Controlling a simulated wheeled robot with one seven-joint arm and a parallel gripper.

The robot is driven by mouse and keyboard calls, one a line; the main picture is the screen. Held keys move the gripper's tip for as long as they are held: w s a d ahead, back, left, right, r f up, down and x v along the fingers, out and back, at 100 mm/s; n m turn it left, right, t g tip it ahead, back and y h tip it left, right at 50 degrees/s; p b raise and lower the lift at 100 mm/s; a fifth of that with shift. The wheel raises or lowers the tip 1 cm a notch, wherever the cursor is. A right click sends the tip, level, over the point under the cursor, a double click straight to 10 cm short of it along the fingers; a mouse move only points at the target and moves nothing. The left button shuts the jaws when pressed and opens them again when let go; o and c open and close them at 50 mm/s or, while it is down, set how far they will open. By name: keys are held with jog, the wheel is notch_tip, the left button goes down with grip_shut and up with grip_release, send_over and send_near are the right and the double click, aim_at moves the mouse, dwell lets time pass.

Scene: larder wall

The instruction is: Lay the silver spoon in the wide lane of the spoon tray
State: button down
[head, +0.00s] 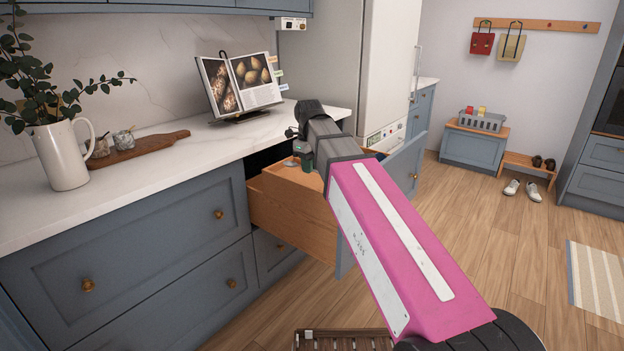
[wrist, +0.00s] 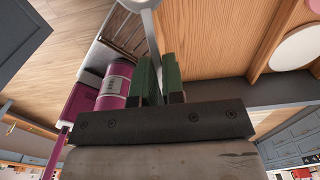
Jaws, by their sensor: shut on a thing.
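My gripper (wrist: 159,76) has green finger pads and is shut on the silver spoon (wrist: 152,32). The spoon's shaft stands between the pads and its wider end runs out of the top of the wrist view. In the head view my gripper (head: 307,161) is over the open wooden drawer (head: 298,212), below the worktop's edge. My pink arm hides much of the drawer's inside. I cannot make out the spoon tray or its lanes for certain. In the wrist view a wooden surface (wrist: 207,38) lies to the right of the spoon.
The worktop (head: 222,148) holds a jug (head: 63,157), a board (head: 150,149) and an open book on a stand (head: 241,86). The drawer's blue front (head: 407,165) stands out over the floor. Pale round things (wrist: 297,47) show at the wrist view's right. A slatted thing (head: 345,341) lies low.

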send_over(312, 185)
notch_tip(312, 185, down, 4)
jog(key=shift+a+r, duration=0.1)
jog(key=shift+r, duration=0.05)
jog(key=shift+f, duration=2)
jog(key=shift+f, duration=0.2)
jog(key=c, duration=1.2)
grip_release()
jog(key=shift+r, duration=0.15)
notch_tip(312, 185, up, 12)
jog(key=shift+r, duration=0.1)
